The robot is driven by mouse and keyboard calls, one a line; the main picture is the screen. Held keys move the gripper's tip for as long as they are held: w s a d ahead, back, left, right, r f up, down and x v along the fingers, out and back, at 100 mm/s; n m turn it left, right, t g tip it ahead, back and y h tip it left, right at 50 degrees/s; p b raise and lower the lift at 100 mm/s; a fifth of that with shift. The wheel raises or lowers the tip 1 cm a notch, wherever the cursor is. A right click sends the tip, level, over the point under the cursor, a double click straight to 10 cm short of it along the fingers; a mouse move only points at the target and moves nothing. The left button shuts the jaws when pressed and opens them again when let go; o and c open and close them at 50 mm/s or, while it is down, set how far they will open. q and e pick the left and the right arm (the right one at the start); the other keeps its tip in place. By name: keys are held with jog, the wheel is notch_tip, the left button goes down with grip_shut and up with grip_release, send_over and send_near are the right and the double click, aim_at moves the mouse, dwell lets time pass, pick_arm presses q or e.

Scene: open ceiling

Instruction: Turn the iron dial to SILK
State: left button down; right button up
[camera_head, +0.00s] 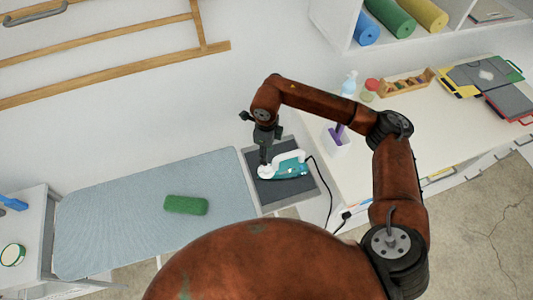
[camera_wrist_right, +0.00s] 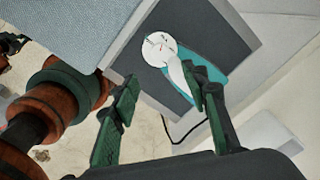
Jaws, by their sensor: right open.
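The teal and white iron (camera_head: 292,168) lies on a dark pad (camera_head: 305,190) at the right end of the ironing board. A round white dial (camera_head: 265,172) sits at its left end. In the right wrist view the dial (camera_wrist_right: 157,48) shows a small red mark and lettering too small to read. My right gripper (camera_head: 264,157) points down over the dial end of the iron. In the right wrist view my right gripper (camera_wrist_right: 167,96) is open, with nothing between its fingers. One finger overlaps the iron (camera_wrist_right: 208,75) in that picture; contact cannot be told. My left gripper is not in view.
The blue-grey ironing board (camera_head: 120,215) carries a green rolled cloth (camera_head: 186,205). A black cord (camera_head: 328,190) runs from the iron.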

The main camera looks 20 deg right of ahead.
aim_at(266, 168)
jog(key=f+n+b, duration=0.1)
jog(key=n, duration=0.3)
jog(key=f+n+b, duration=0.2)
jog(key=n, duration=0.3)
jog(key=f+n+b, duration=0.1)
jog(key=n+b, duration=0.1)
jog(key=n, duration=0.3)
jog(key=shift+w+f, duration=0.25)
jog(key=shift+f, duration=3.8)
jog(key=shift+c, duration=0.7)
grip_shut()
jog(key=shift+m, duration=0.6)
